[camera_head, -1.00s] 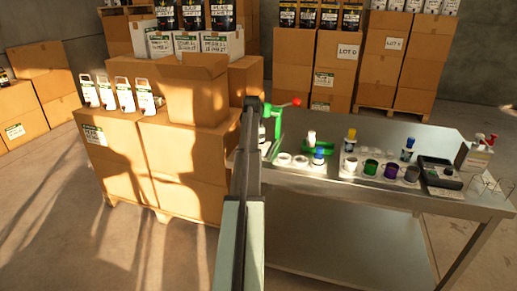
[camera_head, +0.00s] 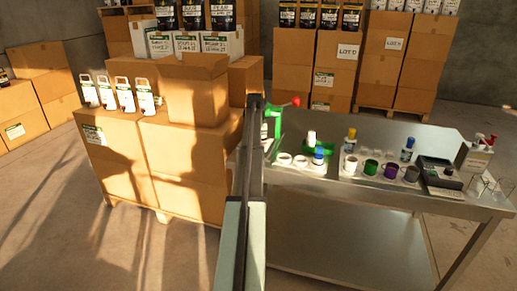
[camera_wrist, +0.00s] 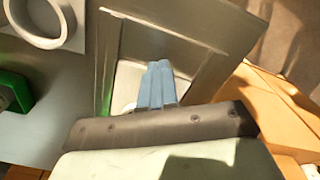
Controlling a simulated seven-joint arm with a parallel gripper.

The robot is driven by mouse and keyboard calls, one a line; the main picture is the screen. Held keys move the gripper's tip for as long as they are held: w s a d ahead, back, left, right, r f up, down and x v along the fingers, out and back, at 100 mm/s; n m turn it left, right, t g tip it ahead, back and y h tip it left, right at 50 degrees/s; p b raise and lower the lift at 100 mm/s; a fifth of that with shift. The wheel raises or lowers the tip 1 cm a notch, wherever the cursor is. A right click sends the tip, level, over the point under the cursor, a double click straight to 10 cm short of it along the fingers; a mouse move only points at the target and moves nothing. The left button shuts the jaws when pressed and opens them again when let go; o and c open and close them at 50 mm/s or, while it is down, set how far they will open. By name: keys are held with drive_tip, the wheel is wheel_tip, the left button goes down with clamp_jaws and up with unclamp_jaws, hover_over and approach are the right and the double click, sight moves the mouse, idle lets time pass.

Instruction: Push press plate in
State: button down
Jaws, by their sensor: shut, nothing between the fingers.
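A green press (camera_head: 274,122) with a red-knobbed lever stands at the left end of the metal table in the head view. My arm covers part of that end. In the wrist view, my gripper (camera_wrist: 157,66) has its blue-grey fingers together with nothing between them. The fingertips are over or against a grey metal piece with a raised frame (camera_wrist: 178,22), which may be the press plate. A pale patch shows beside the fingers inside the frame. Whether the fingertips touch the metal I cannot tell. In the head view the gripper is hidden behind my arm.
White rings (camera_head: 284,159), bottles (camera_head: 407,150), coloured mugs (camera_head: 371,168) and a dark device (camera_head: 438,173) occupy the metal table (camera_head: 330,190). Cardboard boxes (camera_head: 190,150) stand close to the left of my arm. A white ring (camera_wrist: 40,20) shows at the wrist view's upper left.

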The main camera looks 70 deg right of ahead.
drive_tip(key=shift+d, duration=3.25)
drive_tip(key=shift+a, duration=0.25)
drive_tip(key=shift+a, duration=0.25)
wheel_tip(320, 180, up, 9)
